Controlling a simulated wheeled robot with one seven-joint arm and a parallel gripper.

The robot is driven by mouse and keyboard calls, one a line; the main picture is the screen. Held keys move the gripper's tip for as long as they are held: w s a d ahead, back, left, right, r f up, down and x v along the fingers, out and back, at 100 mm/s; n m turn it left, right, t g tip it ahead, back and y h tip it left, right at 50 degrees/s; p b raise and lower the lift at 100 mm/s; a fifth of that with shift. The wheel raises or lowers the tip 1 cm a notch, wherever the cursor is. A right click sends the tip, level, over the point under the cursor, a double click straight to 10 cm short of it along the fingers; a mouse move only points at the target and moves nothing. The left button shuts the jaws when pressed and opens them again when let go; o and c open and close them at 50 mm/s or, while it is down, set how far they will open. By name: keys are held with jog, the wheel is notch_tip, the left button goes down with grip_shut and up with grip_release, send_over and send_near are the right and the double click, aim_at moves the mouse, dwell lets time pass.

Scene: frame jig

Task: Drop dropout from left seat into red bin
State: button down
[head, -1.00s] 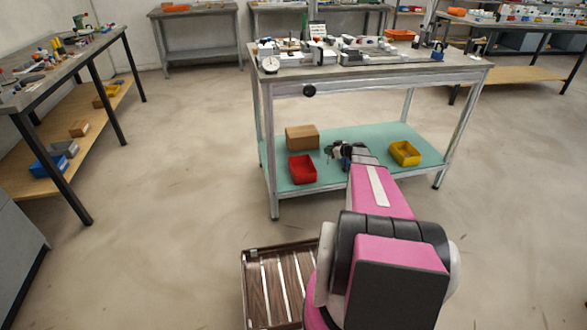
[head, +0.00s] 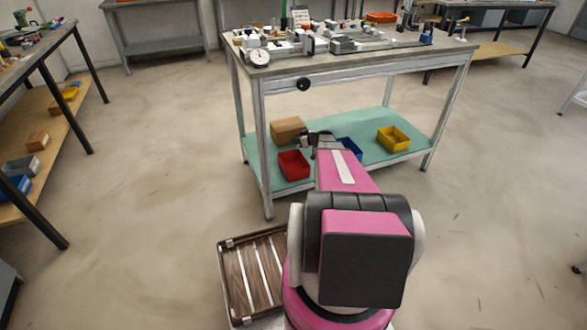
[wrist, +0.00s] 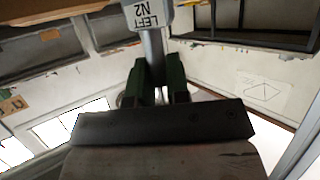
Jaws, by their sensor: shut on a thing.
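The red bin (head: 293,165) sits on the green lower shelf of the workbench, near its left front. My gripper (head: 310,139) is at the bin's upper right in the head view; I cannot tell whether it is over the opening. In the wrist view my gripper (wrist: 156,88) has its dark green fingers closed on a grey metal piece, the dropout (wrist: 152,50). A pale tag reading "LEFT N2" (wrist: 147,14) shows at its far end. The dropout is too small to make out in the head view.
A cardboard box (head: 287,130) stands behind the red bin. A blue bin (head: 349,149) is partly hidden by my arm, and a yellow bin (head: 393,138) stands to the right. The bench top (head: 345,60) with its jig is above the shelf.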

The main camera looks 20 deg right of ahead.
jog(key=shift+f, duration=1.45)
jog(key=c, duration=1)
grip_release()
jog(key=v, duration=1.1)
jog(key=shift+f, duration=0.1)
